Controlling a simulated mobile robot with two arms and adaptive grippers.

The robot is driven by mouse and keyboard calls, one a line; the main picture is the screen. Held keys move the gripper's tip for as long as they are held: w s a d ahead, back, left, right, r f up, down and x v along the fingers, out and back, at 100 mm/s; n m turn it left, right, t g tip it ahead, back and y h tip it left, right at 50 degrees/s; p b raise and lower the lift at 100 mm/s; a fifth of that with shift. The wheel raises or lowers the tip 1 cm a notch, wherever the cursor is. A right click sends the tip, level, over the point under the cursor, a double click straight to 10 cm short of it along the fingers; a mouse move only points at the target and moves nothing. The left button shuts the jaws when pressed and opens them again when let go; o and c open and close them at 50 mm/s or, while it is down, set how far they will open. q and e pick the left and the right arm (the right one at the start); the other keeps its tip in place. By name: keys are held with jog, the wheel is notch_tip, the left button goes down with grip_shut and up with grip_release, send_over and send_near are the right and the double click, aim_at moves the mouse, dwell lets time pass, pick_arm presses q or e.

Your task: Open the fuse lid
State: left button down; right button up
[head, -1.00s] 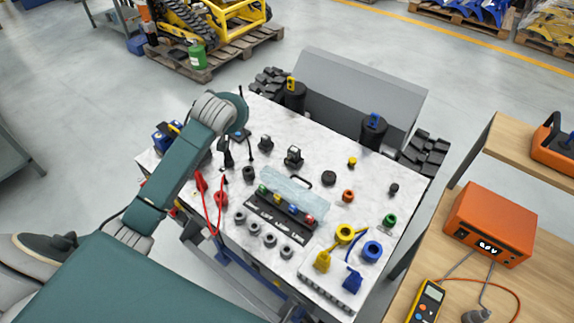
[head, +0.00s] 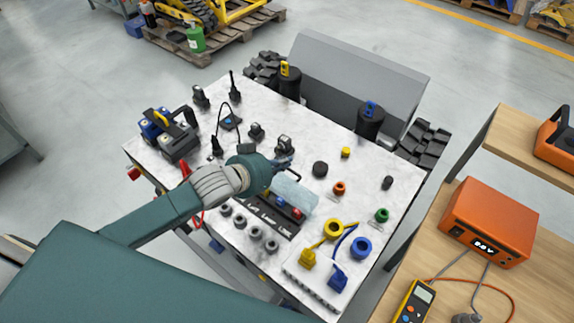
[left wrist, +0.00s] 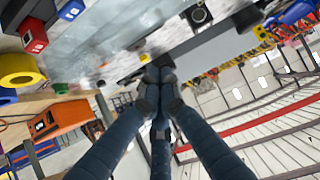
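The fuse lid (head: 297,193) is a pale translucent cover with a dark handle at its far side, lying over the fuse box on the marbled worktop. Coloured fuses show along its near edge. In the left wrist view the lid (left wrist: 105,45) is a large see-through panel. My left gripper (head: 284,163) is at the lid's far side, close to the handle. In the left wrist view its fingers (left wrist: 158,78) come together at the tips, near a dark part at the lid's edge; I cannot tell whether they touch the handle. My right gripper is not in view.
Grey round knobs (head: 248,228) line the near side. A black puck (head: 320,169) and coloured rings, including a blue ring (head: 361,248), stand to the right. A battery-like block (head: 172,135) is at the left. An orange instrument (head: 490,222) stands on a wooden bench.

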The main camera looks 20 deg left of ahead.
aim_at(291, 171)
pick_arm(q)
jog(key=f, duration=0.1)
jog(key=w+f, duration=0.1)
jog(key=f, duration=0.2)
jog(key=shift+w+d+f+p, duration=0.2)
jog(key=shift+w+p, duration=0.05)
jog(key=shift+p, duration=0.1)
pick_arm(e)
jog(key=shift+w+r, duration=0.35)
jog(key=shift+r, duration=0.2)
pick_arm(q)
jog(key=shift+f, duration=0.1)
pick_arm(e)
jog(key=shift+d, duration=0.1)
pick_arm(q)
jog(key=shift+w+d, duration=0.15)
jog(key=shift+w, duration=0.1)
jog(key=shift+w+d+f, duration=0.25)
jog(key=shift+w+f, duration=0.55)
jog(key=shift+f, duration=0.1)
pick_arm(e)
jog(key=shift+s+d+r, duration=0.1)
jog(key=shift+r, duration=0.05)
pick_arm(q)
jog(key=shift+s+r, duration=0.1)
jog(key=shift+s, duration=0.05)
jog(key=v, duration=1.1)
jog(key=shift+s+a+r, duration=0.2)
jog(key=shift+s+r, duration=0.05)
